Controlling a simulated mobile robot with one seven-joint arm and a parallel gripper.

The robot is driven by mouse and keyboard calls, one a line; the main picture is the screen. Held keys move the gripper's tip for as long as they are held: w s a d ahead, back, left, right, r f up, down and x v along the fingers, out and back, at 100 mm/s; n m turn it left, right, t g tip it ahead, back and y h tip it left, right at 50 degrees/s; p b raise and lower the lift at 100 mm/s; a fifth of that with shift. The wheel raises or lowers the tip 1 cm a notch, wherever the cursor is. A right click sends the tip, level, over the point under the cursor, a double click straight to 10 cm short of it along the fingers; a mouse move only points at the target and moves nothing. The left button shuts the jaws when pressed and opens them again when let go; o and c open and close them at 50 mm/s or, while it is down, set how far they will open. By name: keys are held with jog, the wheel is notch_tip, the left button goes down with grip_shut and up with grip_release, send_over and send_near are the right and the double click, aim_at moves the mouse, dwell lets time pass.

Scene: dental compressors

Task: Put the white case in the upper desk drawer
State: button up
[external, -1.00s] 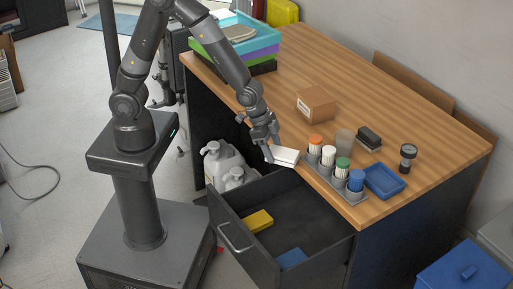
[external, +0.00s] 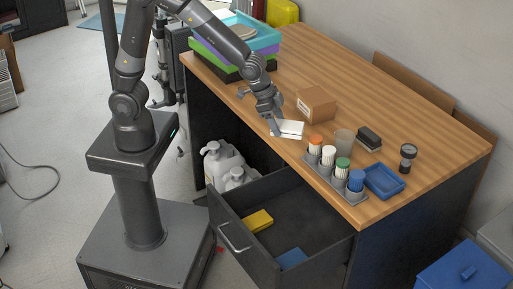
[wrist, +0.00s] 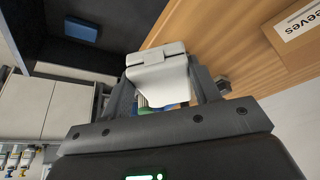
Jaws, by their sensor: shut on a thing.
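The white case (external: 290,129) is held at the end of my gripper (external: 274,128), above the left edge of the wooden desk. In the wrist view the case (wrist: 158,75) sits between the two fingers of my gripper (wrist: 160,88), which is shut on it. The upper desk drawer (external: 240,238) is pulled open below and in front of the desk top. A yellow item (external: 258,221) and a blue item (external: 292,258) lie inside it. The blue item also shows in the wrist view (wrist: 82,29).
A grey rack (external: 330,184) of capped bottles, a blue tray (external: 385,181), a clear cup (external: 343,144) and a cardboard box (external: 317,104) stand on the desk near the case. Stacked coloured trays (external: 240,45) are at the far left. White jugs (external: 222,168) stand behind the drawer.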

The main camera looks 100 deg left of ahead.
aim_at(282, 124)
notch_tip(282, 124, up, 3)
jog(key=shift+r, duration=0.15)
jog(key=s+a+n+g+y, duration=0.1)
jog(key=s+a+n+y, duration=0.3)
jog(key=a, duration=1.1)
jog(key=s+a+n+h, duration=0.1)
jog(key=s+a+n, duration=0.3)
jog(key=a, duration=1.1)
jog(key=shift+n, duration=0.5)
jog(key=f, duration=0.4)
jog(key=w+f, duration=0.1)
jog(key=f, duration=0.8)
jog(key=shift+w+d, duration=0.1)
jog(key=shift+w, duration=0.05)
jog(key=shift+f, duration=0.1)
jog(key=o, duration=1)
